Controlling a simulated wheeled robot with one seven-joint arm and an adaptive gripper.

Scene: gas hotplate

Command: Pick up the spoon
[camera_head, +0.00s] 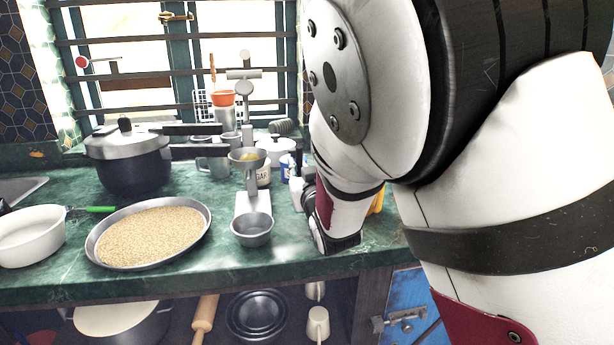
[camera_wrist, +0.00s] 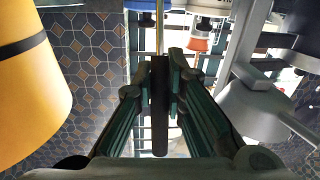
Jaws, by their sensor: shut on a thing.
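In the wrist view my gripper (camera_wrist: 160,88) is shut on a narrow dark strip (camera_wrist: 160,125), which I take to be the spoon's handle. It lies lengthwise between the fingers and extends back toward the camera. A thin tan line (camera_wrist: 159,28) runs on upward in the picture from it; I cannot tell whether it is part of the same thing. No spoon bowl can be made out. In the head view my arm hides the fingertips and what they hold.
An orange cup (camera_head: 222,98) stands behind. A yellow thing (camera_wrist: 30,90) is close at the wrist view's left.

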